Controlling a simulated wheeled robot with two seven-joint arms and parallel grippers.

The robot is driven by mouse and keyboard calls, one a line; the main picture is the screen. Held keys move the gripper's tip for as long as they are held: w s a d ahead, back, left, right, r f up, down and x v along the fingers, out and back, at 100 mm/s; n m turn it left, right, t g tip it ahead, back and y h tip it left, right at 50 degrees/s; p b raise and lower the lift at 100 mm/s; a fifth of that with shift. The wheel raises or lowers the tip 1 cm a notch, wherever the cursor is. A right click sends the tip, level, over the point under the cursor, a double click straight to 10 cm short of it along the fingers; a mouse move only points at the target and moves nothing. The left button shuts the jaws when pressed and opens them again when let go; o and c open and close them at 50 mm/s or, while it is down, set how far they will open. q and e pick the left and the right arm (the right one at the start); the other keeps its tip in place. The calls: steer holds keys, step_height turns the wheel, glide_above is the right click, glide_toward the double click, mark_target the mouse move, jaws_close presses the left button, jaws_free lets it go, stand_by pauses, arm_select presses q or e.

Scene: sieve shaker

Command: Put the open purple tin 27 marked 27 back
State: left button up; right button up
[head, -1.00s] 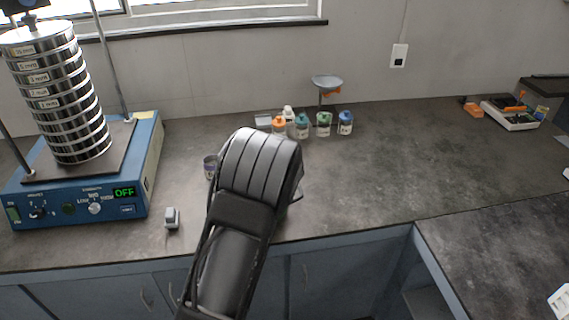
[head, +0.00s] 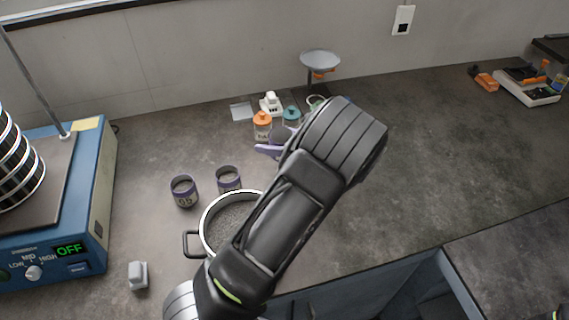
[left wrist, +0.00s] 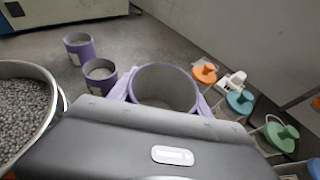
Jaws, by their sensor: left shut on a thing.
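My left gripper (head: 272,148) is shut on an open purple tin (left wrist: 165,84). In the left wrist view the tin's wide mouth faces the camera, with lavender fingers on both sides. In the head view my arm mostly hides the tin, and I cannot read its number. Two smaller-looking open purple tins stand on the counter, a left one (head: 184,191) with a number label and a right one (head: 228,179). They also show in the left wrist view (left wrist: 78,46). My right gripper is not in view.
A pan of grey grains (head: 226,222) stands partly behind my arm. Orange-capped (head: 262,127) and teal-capped (head: 291,115) jars stand behind the gripper, near a pedestal dish (head: 320,62). The sieve shaker (head: 75,200) is at left.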

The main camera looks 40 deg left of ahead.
arm_select(q)
steer(key=shift+s, duration=0.25)
steer(key=shift+s+r, duration=0.25)
steer(key=shift+s, duration=0.15)
steer(key=shift+w+f, duration=0.1)
steer(key=shift+f, duration=0.1)
steer(key=shift+f+p, duration=0.35)
steer(key=shift+f, duration=2.4)
